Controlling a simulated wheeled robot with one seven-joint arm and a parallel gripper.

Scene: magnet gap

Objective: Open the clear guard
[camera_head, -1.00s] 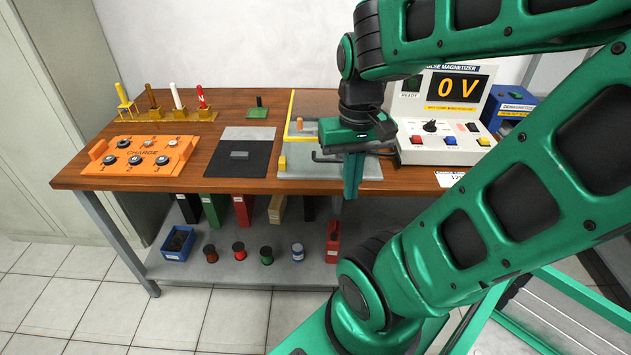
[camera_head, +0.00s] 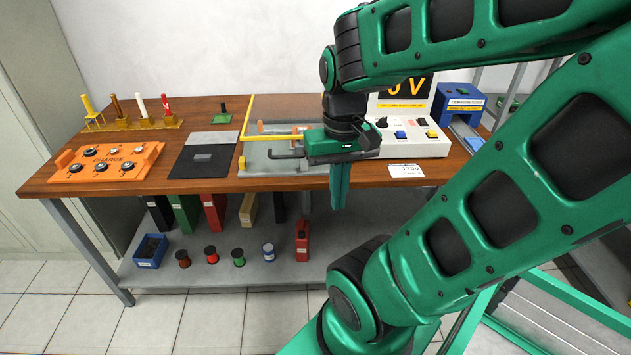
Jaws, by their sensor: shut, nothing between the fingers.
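The clear guard stands over the grey fixture plate (camera_head: 260,170) at the middle of the bench. Its transparent panel is hard to see; its yellow edging (camera_head: 272,137) shows as a left bar and a front bar. A dark bent bar (camera_head: 286,154) like a handle shows low at the front, its right part hidden behind my gripper. My gripper (camera_head: 340,190) is shut and empty, fingers pointing down at the bench's front edge, right of the bar's visible end. I cannot tell whether it touches the bar. The guard's right side is hidden by my gripper and arm.
The magnetizer box (camera_head: 405,143) stands right of the fixture, partly behind my arm. A blue demagnetizer (camera_head: 458,103) is farther right. A black mat (camera_head: 190,160) and orange charge tray (camera_head: 105,162) lie left. The lower shelf (camera_head: 210,273) holds spools and bins.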

